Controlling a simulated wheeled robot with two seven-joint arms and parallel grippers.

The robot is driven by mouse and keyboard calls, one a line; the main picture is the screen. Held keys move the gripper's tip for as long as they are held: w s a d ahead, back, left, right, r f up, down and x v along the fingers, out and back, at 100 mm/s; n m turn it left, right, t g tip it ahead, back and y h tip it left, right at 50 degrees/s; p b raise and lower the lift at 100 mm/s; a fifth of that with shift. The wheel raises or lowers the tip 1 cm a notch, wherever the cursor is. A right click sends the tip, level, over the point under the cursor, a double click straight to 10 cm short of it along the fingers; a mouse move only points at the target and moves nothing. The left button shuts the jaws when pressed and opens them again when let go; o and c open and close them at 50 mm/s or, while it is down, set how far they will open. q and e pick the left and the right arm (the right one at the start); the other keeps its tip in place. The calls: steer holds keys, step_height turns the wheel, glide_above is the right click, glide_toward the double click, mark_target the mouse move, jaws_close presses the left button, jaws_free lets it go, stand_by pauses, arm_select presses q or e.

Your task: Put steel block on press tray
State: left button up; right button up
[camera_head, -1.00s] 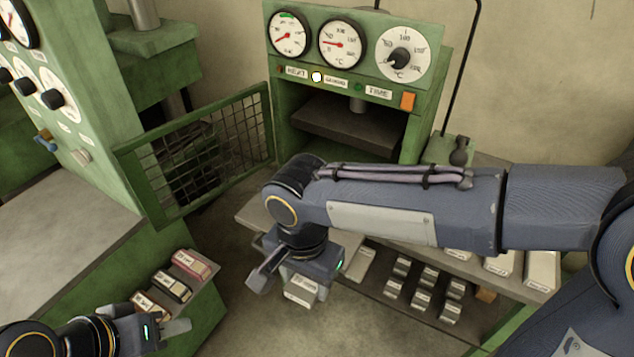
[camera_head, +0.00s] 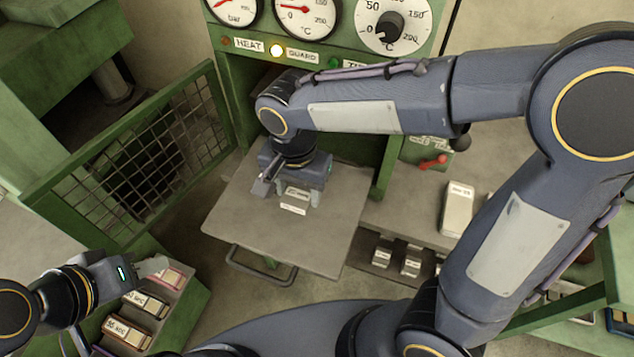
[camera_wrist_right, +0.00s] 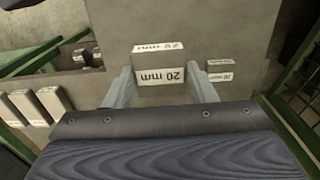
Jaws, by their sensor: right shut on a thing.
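The steel block (camera_head: 294,205), a grey block with white labels, is between the fingers of my right gripper (camera_head: 289,193), which is shut on it. In the right wrist view the block (camera_wrist_right: 160,65) reads "20 mm". The block is over the press tray (camera_head: 325,235), a flat grey plate with a front handle. I cannot tell whether it touches the plate. My left gripper (camera_head: 150,267) is at the lower left, beside the labelled boxes; its finger opening is not clear.
A green mesh guard (camera_head: 150,155) stands open left of the tray. The press panel (camera_head: 320,35) is behind. A bench (camera_head: 410,222) at right holds pale blocks. Another small labelled block (camera_wrist_right: 221,71) shows in the wrist view; its support is unclear.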

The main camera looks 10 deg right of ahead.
steer(key=p, duration=0.1)
glide_above(322, 199)
step_height(322, 199, down, 7)
steer(key=shift+s+a+r, duration=0.1)
steer(key=shift+a, duration=0.05)
step_height(322, 199, down, 2)
steer(key=shift+f, duration=0.7)
steer(key=shift+f, duration=0.1)
steer(key=shift+f, duration=0.15)
steer(key=o, duration=1.3)
step_height(322, 199, up, 13)
steer(key=shift+f, duration=0.2)
